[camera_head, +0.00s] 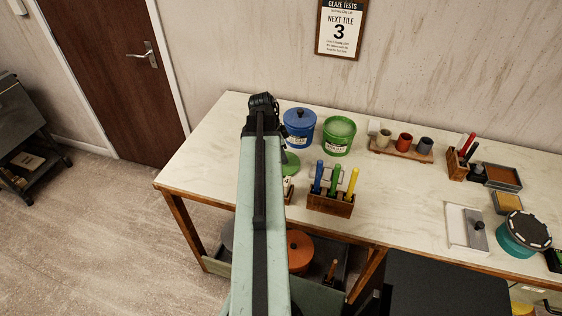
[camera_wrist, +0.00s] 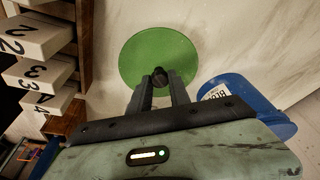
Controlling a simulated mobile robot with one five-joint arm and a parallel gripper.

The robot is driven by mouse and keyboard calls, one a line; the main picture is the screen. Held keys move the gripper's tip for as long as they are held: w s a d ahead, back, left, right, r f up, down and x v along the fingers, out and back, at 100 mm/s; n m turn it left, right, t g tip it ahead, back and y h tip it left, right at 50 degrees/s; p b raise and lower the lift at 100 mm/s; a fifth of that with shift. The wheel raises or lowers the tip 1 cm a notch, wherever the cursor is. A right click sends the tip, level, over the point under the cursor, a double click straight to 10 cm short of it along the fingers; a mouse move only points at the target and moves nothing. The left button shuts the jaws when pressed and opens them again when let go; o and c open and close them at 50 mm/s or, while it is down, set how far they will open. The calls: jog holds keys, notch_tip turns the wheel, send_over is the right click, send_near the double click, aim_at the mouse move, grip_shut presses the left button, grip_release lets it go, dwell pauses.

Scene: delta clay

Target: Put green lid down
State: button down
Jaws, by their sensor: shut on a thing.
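The green lid (camera_wrist: 158,50) is a round disc with a dark knob at its near edge in the wrist view. My gripper (camera_wrist: 160,84) is shut on that knob, and the lid lies over or close above the tabletop; I cannot tell whether it touches. In the head view the green lid (camera_head: 291,164) shows partly beside my arm, which hides my gripper there. The green tub (camera_head: 338,137) stands open on the table to the right of the blue lidded tub (camera_head: 299,131).
A wooden rack (camera_head: 331,203) with blue, green and yellow handles stands in front of the tubs. Number blocks (camera_wrist: 48,72) sit left in the wrist view. Small cups on a wooden tray (camera_head: 402,149) stand right. Bare table (camera_head: 395,208) lies right of the rack.

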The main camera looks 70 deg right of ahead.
jog(key=shift+r, duration=0.1)
jog(key=c, duration=1.2)
grip_release()
jog(key=p+v, duration=1.2)
jog(key=shift+w, duration=0.1)
